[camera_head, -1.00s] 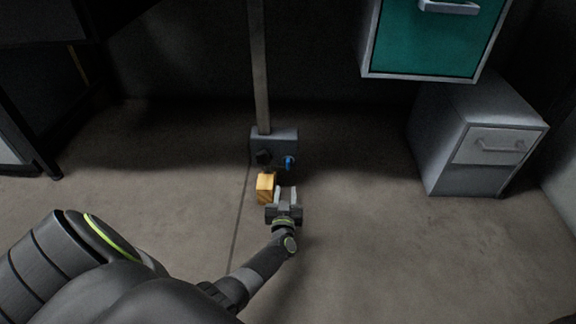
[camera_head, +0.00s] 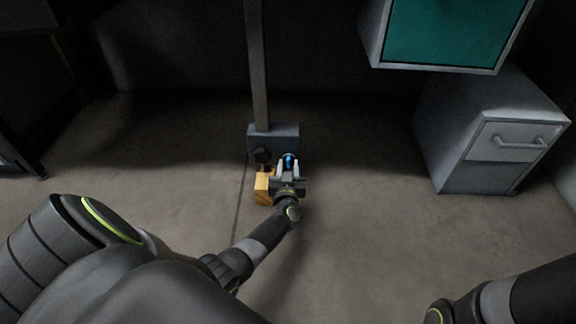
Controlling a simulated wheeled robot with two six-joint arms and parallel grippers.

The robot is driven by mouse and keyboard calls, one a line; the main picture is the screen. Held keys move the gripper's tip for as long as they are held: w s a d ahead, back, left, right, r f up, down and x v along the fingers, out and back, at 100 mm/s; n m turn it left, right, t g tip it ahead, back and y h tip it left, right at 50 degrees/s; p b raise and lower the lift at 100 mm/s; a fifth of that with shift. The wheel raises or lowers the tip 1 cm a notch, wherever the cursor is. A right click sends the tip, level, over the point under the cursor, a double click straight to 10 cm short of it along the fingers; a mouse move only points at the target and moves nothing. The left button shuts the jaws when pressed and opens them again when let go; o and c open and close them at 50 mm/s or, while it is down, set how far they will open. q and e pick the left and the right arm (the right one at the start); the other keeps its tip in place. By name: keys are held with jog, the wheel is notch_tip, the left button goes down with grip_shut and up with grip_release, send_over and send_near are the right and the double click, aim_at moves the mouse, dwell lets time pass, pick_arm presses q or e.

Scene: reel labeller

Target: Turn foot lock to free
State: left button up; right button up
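A grey box (camera_head: 284,133) stands at the foot of a grey upright post, low over the floor. Its front carries a blue knob (camera_head: 288,159) on the right and a black knob (camera_head: 262,155) on the left. I cannot read any marking that tells which one is the foot lock. My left gripper (camera_head: 288,166) is at the blue knob, its two fingers apart, one on each side of it. Whether the fingers touch the knob is too small to tell. My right gripper is out of view; only part of my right arm shows at the bottom right.
An orange-yellow block (camera_head: 262,188) is just left of my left gripper, below the black knob. The grey post (camera_head: 258,70) rises behind. A grey drawer cabinet (camera_head: 480,150) stands at the right, with a teal-fronted cabinet (camera_head: 450,30) above. The floor between is clear.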

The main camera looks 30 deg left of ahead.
pick_arm(q)
grip_shut()
jog(key=shift+n, duration=0.4)
jog(key=shift+s+n, duration=0.1)
jog(key=shift+n, duration=0.9)
jog(key=n, duration=0.3)
jog(key=shift+f+n+p, duration=0.1)
jog(key=shift+n+p, duration=0.2)
jog(key=n+b, duration=0.1)
jog(key=n, duration=0.4)
jog(key=n+b, duration=0.1)
jog(key=n, duration=0.5)
jog(key=shift+s+a+f, duration=0.1)
jog(key=shift+a+f, duration=0.05)
jog(key=shift+f, duration=0.05)
jog(key=shift+n, duration=0.4)
